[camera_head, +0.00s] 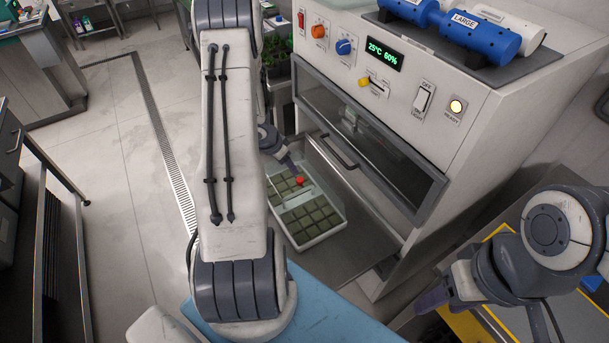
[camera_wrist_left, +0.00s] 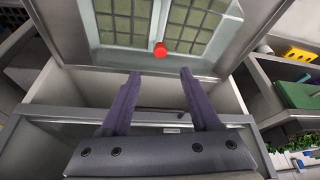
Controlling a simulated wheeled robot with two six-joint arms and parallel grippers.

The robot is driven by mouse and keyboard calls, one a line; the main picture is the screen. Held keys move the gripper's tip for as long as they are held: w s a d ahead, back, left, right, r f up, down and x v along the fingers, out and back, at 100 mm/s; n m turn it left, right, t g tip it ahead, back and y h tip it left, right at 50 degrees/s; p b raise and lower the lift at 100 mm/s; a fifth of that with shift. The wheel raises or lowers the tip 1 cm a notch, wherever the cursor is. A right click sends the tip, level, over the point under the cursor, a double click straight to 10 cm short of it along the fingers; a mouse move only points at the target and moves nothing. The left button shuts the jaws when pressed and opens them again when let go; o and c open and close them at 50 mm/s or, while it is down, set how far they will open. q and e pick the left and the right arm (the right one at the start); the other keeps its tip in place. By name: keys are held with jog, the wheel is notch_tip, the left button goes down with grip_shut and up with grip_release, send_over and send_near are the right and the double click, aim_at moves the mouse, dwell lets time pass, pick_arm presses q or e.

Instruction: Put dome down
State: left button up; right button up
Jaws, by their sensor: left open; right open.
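The dome (camera_wrist_left: 205,48) appears as a clear cover with a red knob over a white tray of square green-brown cells. In the head view the red knob (camera_head: 300,180) stands over the middle of the white tray (camera_head: 322,238), which rests on a grey shelf in front of the cabinet. My left gripper (camera_wrist_left: 161,73) is open and empty. Its two fingers point toward the knob, which sits just past the fingertips, apart from them. My left arm hides part of the tray in the head view. My right gripper (camera_head: 440,298) is open at the lower right, away from the tray.
The cabinet (camera_head: 470,135) has knobs, a display reading 25°C 60% and a dark window with a handle. Blue cylinders (camera_head: 480,36), one labelled LARGE, lie on top. Green plants (camera_head: 278,68) stand behind my left arm. A rack (camera_head: 50,230) stands at the left, with clear floor beside it.

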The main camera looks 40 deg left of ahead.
pick_arm(q)
jog(key=w+d+r+m+y, duration=0.1)
jog(key=w+d+r, duration=0.2)
jog(key=d+r, duration=0.25)
jog(key=w+d+r+y, duration=0.1)
jog(key=w+d+r, duration=0.2)
jog(key=d+r, duration=0.25)
jog(key=s+d+r+m, duration=0.1)
jog(key=s+d+r, duration=0.15)
jog(key=d, duration=0.25)
jog(key=s+d+r, duration=0.1)
jog(key=d+r, duration=0.3)
jog(key=d, duration=0.1)
jog(key=s+d+r+m+g+h, duration=0.1)
jog(key=s+d+r+m+g, duration=0.1)
jog(key=s+d, duration=0.6)
jog(key=s+d+r+m+g+h, duration=0.1)
jog(key=s+d, duration=0.8)
jog(key=s, duration=0.9)
notch_tip(320, 180, up, 2)
jog(key=shift+d+r+m+g, duration=0.2)
jog(key=shift+d+m+g, duration=0.1)
jog(key=shift+m+g, duration=0.3)
